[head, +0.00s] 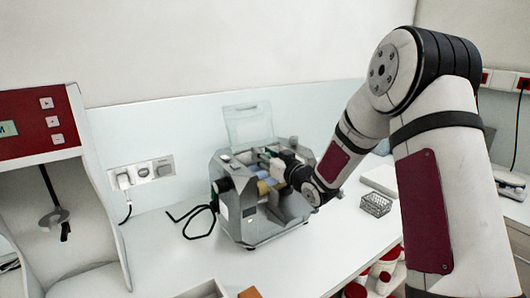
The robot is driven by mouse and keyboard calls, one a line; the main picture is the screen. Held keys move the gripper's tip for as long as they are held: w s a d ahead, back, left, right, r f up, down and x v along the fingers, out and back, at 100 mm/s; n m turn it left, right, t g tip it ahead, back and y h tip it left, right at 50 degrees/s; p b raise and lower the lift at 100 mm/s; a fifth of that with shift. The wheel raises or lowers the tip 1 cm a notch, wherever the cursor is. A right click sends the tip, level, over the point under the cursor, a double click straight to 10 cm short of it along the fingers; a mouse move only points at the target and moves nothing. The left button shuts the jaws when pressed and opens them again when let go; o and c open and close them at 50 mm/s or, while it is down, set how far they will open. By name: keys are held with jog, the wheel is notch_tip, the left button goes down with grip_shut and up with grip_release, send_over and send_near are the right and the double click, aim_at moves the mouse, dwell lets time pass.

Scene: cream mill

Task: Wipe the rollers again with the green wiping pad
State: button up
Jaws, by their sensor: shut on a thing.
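The cream mill (236,214) is a grey box-shaped machine on the white bench, with its clear lid (250,126) standing open. Its rollers (264,187) show inside as small bluish and yellowish shapes, partly covered by my arm. My gripper (268,156) reaches into the mill's open top from the right, above or at the rollers. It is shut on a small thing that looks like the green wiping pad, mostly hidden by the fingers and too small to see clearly. I cannot tell whether the pad touches the rollers.
A black cable (196,222) lies left of the mill, below wall sockets (142,172). A red and cream machine (50,150) stands at the far left. A small wire basket (376,205) sits right of the mill. Red-and-white containers (384,268) stand below the bench.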

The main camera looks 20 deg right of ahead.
jog(key=shift+w+a+f+b, duration=0.1)
jog(key=shift+w+a+b, duration=0.1)
jog(key=shift+w+b, duration=0.4)
jog(key=shift+w+r, duration=0.1)
jog(key=shift+r, duration=0.15)
jog(key=shift+s+d+f+p, duration=0.1)
jog(key=shift+s+d+p, duration=0.1)
jog(key=shift+s+p, duration=0.55)
jog(key=shift+p+v, duration=0.6)
jog(key=shift+v, duration=0.5)
jog(key=shift+p+v, duration=1.3)
jog(key=shift+v, duration=1.35)
jog(key=shift+w+d+f, duration=0.1)
jog(key=shift+d+f, duration=0.05)
notch_tip(320, 180, up, 8)
jog(key=p, duration=0.3)
